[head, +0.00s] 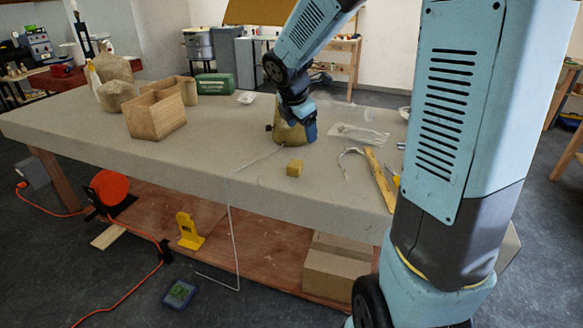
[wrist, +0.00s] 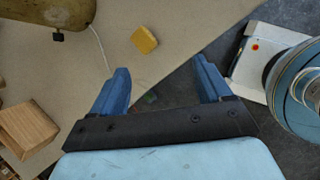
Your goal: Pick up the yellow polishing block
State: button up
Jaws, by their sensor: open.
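The yellow polishing block (head: 295,168) is a small yellow cube lying on the workbench (head: 60,124), right of the bench's middle in the head view. In the wrist view the block (wrist: 144,40) lies beyond and between the two blue fingers. My gripper (wrist: 160,80) is open and empty, with the block apart from it. In the head view my arm's end is over the bench, in front of the lamp base, and the fingers are hard to make out there.
A tan lamp base (head: 291,134) stands behind the block, with a white cord (head: 229,200) hanging over the front edge. A wooden box (head: 156,114) stands left. A wooden ruler (head: 379,180) and a clear bag (head: 358,134) lie right.

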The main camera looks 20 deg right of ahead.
jog(key=w+a+f+n, duration=0.2)
jog(key=w+f+n, duration=0.4)
send_over(295, 163)
jog(key=s+a, duration=0.2)
jog(key=shift+n, duration=0.3)
jog(key=f, duration=0.8)
jog(key=shift+w+d, duration=0.15)
jog(key=shift+w, duration=0.05)
jog(key=shift+x, duration=3)
jog(key=shift+s+d, duration=0.1)
jog(key=shift+d, duration=0.05)
jog(key=c, duration=1)
